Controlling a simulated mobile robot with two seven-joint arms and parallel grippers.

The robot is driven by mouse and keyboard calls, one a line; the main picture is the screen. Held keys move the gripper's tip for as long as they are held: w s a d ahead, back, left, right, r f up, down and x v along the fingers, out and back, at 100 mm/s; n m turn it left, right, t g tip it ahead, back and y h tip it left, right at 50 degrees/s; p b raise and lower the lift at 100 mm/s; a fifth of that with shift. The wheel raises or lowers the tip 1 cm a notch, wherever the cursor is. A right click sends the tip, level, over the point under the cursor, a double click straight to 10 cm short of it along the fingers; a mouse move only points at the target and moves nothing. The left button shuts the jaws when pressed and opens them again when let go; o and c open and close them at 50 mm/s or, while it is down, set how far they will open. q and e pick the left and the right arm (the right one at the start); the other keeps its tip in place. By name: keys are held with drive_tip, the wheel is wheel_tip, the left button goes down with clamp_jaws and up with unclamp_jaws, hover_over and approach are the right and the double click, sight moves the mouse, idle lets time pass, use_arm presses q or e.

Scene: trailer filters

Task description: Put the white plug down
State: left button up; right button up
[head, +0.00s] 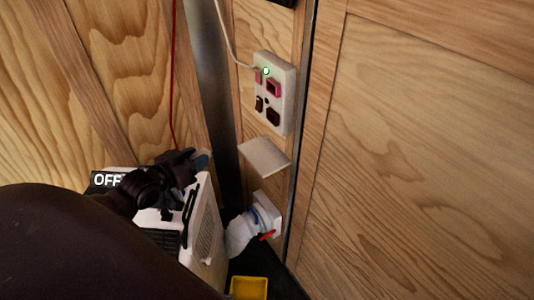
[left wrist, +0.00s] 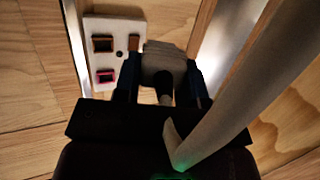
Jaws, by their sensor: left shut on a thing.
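The white plug (left wrist: 163,62) is between the two fingers of my left gripper (left wrist: 162,88) in the left wrist view. The gripper is shut on it. A thick pale cable-like strip (left wrist: 215,85) crosses close in front of the camera. In the head view my left gripper (head: 197,160) is above a white box, left of the metal post; the plug cannot be made out clearly there. My right gripper is not in view.
A white socket panel (head: 287,112) is on the wooden wall, also in the left wrist view (left wrist: 112,28). Below it are a small white shelf (head: 264,157) and a white pipe fitting (head: 242,228) with a red lever. A white box (head: 207,235) marked OFF and a yellow tray (head: 249,280) stand lower.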

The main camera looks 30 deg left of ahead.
use_arm(q)
drive_tip(key=b, duration=0.1)
hover_over(259, 157)
drive_tip(key=shift+s+f, duration=0.15)
drive_tip(key=shift+f, duration=0.65)
drive_tip(key=shift+f+b, duration=0.3)
drive_tip(key=shift+f, duration=0.3)
wheel_tip(259, 157, down, 4)
drive_tip(key=shift+f+b, duration=0.2)
drive_tip(key=shift+b, duration=0.5)
drive_tip(key=shift+w, duration=0.2)
drive_tip(key=shift+f, duration=0.3)
drive_tip(key=shift+f, duration=0.25)
